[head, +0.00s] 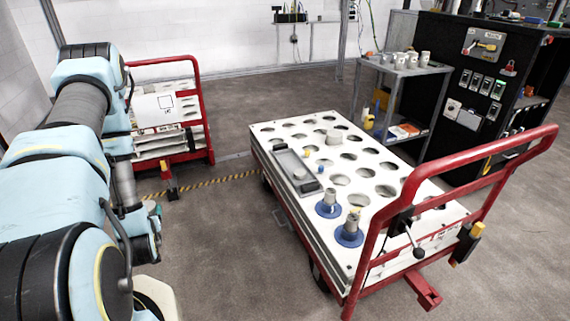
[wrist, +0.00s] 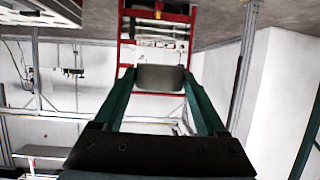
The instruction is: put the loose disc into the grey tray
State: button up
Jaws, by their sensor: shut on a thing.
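In the wrist view my gripper (wrist: 160,80) is shut on a grey disc (wrist: 160,77), held between the tips of its two green fingers. In the head view my arm is at the left, and my gripper (head: 154,215) shows small and partly hidden, off the left side of the near cart; the held disc cannot be made out there. The long grey tray (head: 284,160) lies on the cart's white top, along its left side. A round grey piece (head: 299,173) sits in the tray.
The white cart top (head: 262,131) has many round holes and a red handle (head: 440,170). Another red cart (head: 170,125) is behind my arm. Bare floor (head: 220,220) lies between.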

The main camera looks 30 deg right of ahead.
aim_at(294, 169)
jog(key=i+l, duration=0.15)
jog(key=i, duration=0.35)
jog(key=i+l, duration=0.2)
jog(key=i, duration=0.3)
jog(key=i+l, duration=0.15)
jog(key=i, duration=0.35)
jog(key=i+l, duration=0.15)
jog(key=i, duration=0.4)
